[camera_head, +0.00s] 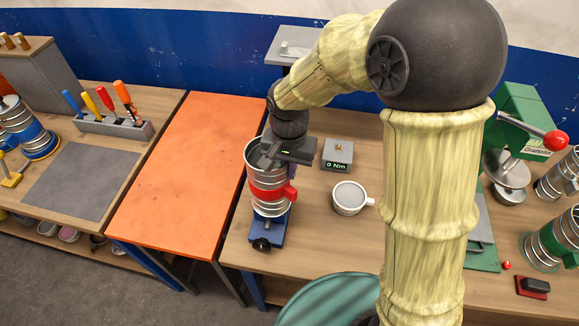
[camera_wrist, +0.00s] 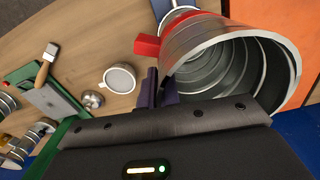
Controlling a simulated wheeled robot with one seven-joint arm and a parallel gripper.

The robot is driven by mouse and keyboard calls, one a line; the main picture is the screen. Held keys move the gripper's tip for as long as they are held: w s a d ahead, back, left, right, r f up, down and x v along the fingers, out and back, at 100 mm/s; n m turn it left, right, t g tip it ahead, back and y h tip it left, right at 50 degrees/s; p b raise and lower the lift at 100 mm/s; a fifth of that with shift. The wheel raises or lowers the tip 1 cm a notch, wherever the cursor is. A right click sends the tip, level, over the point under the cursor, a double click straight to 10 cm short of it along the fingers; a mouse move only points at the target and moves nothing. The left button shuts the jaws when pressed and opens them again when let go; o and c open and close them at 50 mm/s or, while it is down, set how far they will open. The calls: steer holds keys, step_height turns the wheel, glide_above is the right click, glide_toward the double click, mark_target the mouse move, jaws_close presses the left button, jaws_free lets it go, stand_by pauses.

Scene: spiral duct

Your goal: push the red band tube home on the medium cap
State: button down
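The red band tube (camera_head: 268,194) is a ribbed silver tube with a red band and a red tab at its right. It stands roughly upright over a blue holder (camera_head: 270,232). The medium cap cannot be made out; the seam at the tube's bottom is unclear. My gripper (camera_head: 289,168) is at the tube's upper right edge, above the red tab. In the wrist view the tube's open mouth (camera_wrist: 284,62) faces the camera, and my gripper's purple fingers (camera_wrist: 160,88) are close together beside its wall. Whether they pinch the wall is unclear.
A white mug (camera_head: 349,197) and a grey torque block (camera_head: 338,154) reading 0 Nm stand right of the tube. The orange table (camera_head: 180,165) to the left is bare. A green lever machine (camera_head: 525,115) and more tubes stand at the right. Screwdrivers stand in a rack (camera_head: 115,124) at left.

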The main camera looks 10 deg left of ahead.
steer(key=shift+f, duration=0.25)
steer(key=c, duration=1.6)
jaws_free()
steer(key=shift+o, duration=0.2)
step_height(320, 180, up, 18)
steer(key=b, duration=0.2)
steer(key=shift+f, duration=0.25)
